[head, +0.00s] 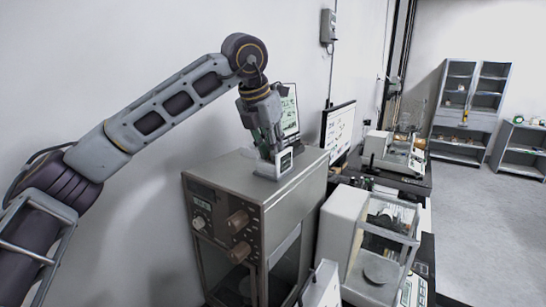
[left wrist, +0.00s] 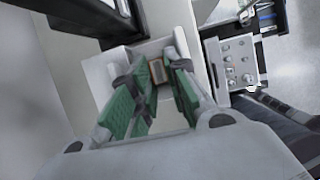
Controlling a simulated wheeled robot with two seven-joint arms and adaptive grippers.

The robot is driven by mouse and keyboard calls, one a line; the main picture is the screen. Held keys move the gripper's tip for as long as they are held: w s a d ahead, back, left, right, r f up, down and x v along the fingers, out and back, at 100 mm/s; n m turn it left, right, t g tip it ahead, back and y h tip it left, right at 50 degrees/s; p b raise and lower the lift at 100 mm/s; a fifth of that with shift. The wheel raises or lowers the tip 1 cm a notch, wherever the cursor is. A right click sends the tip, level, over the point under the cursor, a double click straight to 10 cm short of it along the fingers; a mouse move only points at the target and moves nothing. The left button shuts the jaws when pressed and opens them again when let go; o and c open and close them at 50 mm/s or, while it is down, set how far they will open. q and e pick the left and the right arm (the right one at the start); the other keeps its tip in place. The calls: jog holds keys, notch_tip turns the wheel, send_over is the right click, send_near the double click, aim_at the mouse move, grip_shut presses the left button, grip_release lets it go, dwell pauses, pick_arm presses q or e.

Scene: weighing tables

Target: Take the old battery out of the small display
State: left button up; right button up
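The small display (head: 274,166) is a small pale unit with a dark-edged screen, standing on top of the grey metal cabinet (head: 300,172). My left gripper (head: 270,150) comes down on it from above, its green fingers right at its top. In the left wrist view the green fingers of my left gripper (left wrist: 160,72) are apart, with a small brown rectangular part (left wrist: 157,71) showing between their tips. I cannot tell whether that part is the old battery or whether the fingers touch it. My right gripper is not in view.
A framed sheet (head: 290,112) stands behind the gripper near the wall. A balance with a glass draft shield (head: 384,238) stands right of the cabinet. Farther back are a monitor (head: 339,130) and another balance (head: 397,153). The floor (head: 470,215) at right is clear.

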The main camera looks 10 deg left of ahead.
pick_arm(q)
jog(key=shift+d+f, duration=0.15)
jog(key=shift+f, duration=0.65)
jog(key=shift+s, duration=0.1)
grip_shut()
jog(key=shift+d, duration=0.1)
notch_tip(320, 180, up, 10)
jog(key=shift+w+r+b, duration=0.25)
jog(key=shift+w+b, duration=0.1)
jog(key=shift+b, duration=0.05)
dwell(0.5)
